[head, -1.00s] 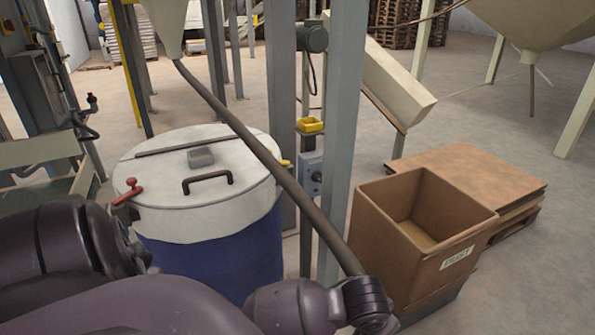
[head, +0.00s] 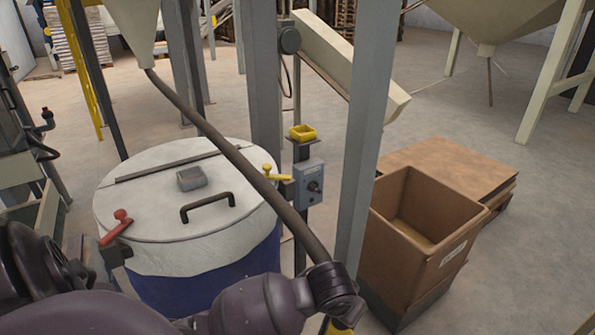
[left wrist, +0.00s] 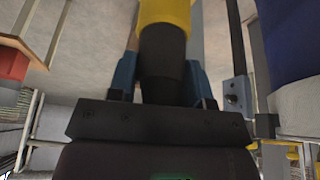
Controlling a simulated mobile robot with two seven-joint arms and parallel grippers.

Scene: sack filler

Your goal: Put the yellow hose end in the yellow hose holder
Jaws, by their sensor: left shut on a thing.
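My left gripper (left wrist: 160,78) is shut on the dark hose end, its blue fingers on either side. The hose end has a yellow collar (left wrist: 165,12), at the top of the left wrist view. In the head view my left wrist covers the gripper; a bit of the yellow hose end (head: 340,328) shows below it at the bottom edge. The brown hose (head: 230,150) runs from the hopper spout down to my wrist. The yellow hose holder (head: 302,132) is a small open cup on a post, above and apart from my wrist. My right gripper is not in view.
A white-lidded blue drum (head: 190,195) stands at left, with a red-handled clamp (head: 118,225) and a yellow-handled clamp (head: 277,176). A grey control box (head: 310,185) sits below the holder. A grey upright (head: 368,130) stands right of it, beside a brown box (head: 405,250).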

